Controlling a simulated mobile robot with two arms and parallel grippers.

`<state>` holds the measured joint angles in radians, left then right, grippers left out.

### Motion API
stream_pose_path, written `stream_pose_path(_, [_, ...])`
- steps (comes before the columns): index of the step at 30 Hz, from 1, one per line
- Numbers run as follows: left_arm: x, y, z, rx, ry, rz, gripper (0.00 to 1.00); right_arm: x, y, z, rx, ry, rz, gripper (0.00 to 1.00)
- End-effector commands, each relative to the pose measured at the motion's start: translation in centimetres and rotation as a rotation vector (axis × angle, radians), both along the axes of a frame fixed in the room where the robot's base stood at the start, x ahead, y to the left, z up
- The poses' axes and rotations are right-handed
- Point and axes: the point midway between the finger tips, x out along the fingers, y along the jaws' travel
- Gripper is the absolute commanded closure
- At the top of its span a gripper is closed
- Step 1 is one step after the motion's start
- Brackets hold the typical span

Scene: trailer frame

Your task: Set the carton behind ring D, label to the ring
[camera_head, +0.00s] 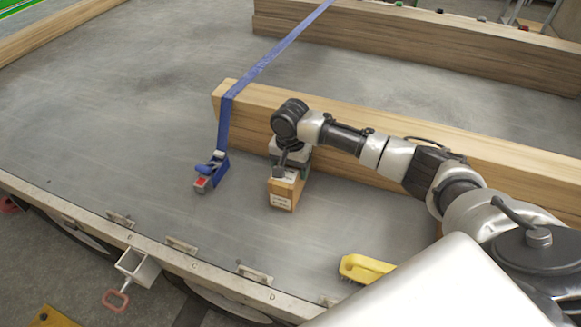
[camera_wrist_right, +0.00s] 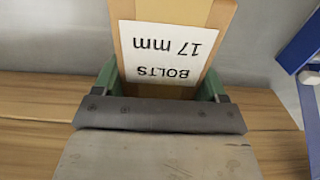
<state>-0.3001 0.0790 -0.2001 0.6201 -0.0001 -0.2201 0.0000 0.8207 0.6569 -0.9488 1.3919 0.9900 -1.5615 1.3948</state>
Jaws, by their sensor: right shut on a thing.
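The carton (camera_head: 283,192) is a small tan box. Its white label faces the front rail in the head view. In the right wrist view the carton (camera_wrist_right: 222,14) shows its label upside down, reading BOLTS 17 mm. My right gripper (camera_head: 290,170) is shut on the carton from above; its green fingers (camera_wrist_right: 163,88) flank the box. The carton is upright, close in front of the long timber; I cannot tell whether its base touches the deck. Ring D (camera_head: 255,275) lies at the front rail, nearer me than the carton and left of it. My left gripper is not in view.
A blue strap (camera_head: 262,62) crosses the timber (camera_head: 232,91) and ends in a ratchet (camera_head: 209,176) left of the carton. A yellow brush (camera_head: 364,267) lies at front right. Ring C (camera_head: 182,246) is further left. The deck (camera_head: 225,228) behind ring D is clear.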

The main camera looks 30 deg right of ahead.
Motion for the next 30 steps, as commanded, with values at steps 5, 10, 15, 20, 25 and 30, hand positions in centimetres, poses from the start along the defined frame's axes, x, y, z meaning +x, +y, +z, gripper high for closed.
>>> stream_pose_path(5, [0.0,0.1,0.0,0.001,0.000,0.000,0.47,0.1,0.0,0.1,0.001,-0.003,0.001,0.73])
stream_pose_path(10, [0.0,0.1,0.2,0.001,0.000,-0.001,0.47,0.0,0.0,-0.1,0.001,-0.001,0.000,0.73])
stream_pose_path(15, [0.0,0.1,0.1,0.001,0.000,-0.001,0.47,0.0,0.0,-0.2,0.000,0.000,0.001,0.02])
stream_pose_path(20, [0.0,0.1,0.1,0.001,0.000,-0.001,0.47,0.0,0.0,-0.2,0.000,0.000,0.001,0.02])
stream_pose_path(25, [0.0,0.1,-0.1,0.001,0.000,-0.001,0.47,0.0,0.0,0.1,0.000,-0.001,0.001,0.02])
stream_pose_path(30, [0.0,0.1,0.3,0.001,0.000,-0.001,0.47,0.0,0.0,2.6,0.001,-0.002,0.002,0.02])
